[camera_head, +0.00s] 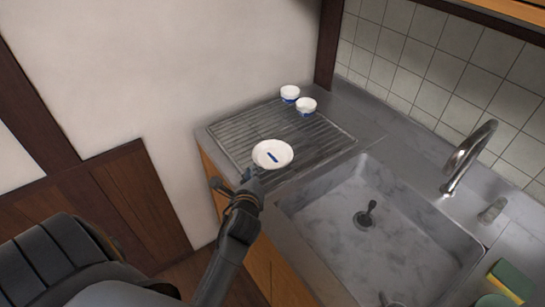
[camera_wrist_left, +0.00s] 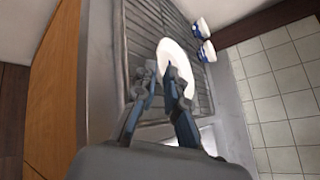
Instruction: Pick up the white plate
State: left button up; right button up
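The white plate (camera_head: 272,153) is shallow and round with a blue mark in its middle. It is over the front part of the ribbed draining board, left of the sink. My left gripper (camera_head: 251,178) is at the plate's near edge. In the left wrist view its fingertips (camera_wrist_left: 162,70) are close together on either side of the rim of the plate (camera_wrist_left: 172,51), and they look shut on it. The right finger hides part of the plate. I cannot tell whether the plate touches the board. My right gripper is not in view.
Two small white and blue bowls (camera_head: 289,93) (camera_head: 306,106) stand at the back of the draining board (camera_head: 238,128). The sink (camera_head: 330,215) and its tap (camera_head: 468,155) are to the right. A green and yellow sponge (camera_head: 512,280) lies at the lower right. A wall is behind the board.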

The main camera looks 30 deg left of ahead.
aim_at(255, 152)
pick_arm(q)
jog(key=x, duration=1)
jog(key=shift+s, duration=0.1)
jog(key=shift+c, duration=0.5)
grip_shut()
jog(key=shift+r, duration=0.15)
